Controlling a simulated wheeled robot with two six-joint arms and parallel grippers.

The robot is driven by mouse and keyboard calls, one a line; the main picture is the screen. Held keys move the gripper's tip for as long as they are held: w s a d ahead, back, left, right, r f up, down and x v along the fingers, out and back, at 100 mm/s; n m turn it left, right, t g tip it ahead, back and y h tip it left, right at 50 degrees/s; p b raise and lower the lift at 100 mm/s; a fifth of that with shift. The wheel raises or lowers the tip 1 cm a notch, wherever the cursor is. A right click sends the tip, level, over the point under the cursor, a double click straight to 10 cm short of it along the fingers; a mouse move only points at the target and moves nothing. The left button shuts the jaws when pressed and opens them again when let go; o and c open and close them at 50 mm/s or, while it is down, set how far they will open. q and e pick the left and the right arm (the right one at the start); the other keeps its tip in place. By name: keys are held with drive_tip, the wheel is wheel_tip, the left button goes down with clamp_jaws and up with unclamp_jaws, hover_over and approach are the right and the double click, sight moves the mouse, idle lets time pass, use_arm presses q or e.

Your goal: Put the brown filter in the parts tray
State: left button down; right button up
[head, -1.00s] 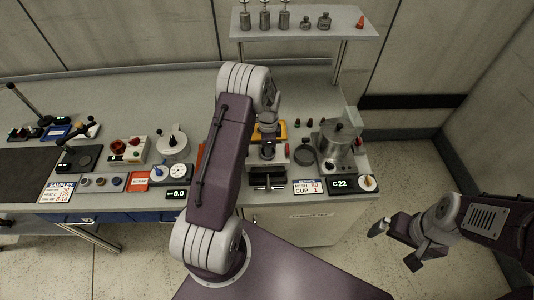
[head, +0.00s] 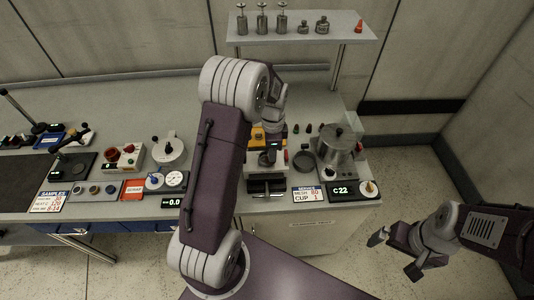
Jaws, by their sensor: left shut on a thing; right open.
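My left gripper (head: 270,155) points down over the small grey station at the right part of the bench. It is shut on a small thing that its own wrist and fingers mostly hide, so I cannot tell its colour. I cannot make out the brown filter for certain. A yellow-orange tray-like piece (head: 257,138) shows partly behind the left gripper; I cannot tell whether it is the parts tray. My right gripper (head: 395,255) is open and empty, out over the floor to the right of the bench.
A metal pot (head: 338,150) stands right of the station, beside the C22 display (head: 343,189). A dark round disc (head: 304,160) lies between them. A raised shelf (head: 300,27) holds several metal parts.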

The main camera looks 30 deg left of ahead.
use_arm(q)
drive_tip(key=s+d+r+p, duration=0.2)
drive_tip(key=s+d+r, duration=0.2)
drive_tip(key=r, duration=0.3)
drive_tip(key=shift+s+d+r, duration=0.15)
drive_tip(key=shift+s+d, duration=0.05)
drive_tip(key=shift+d, duration=0.5)
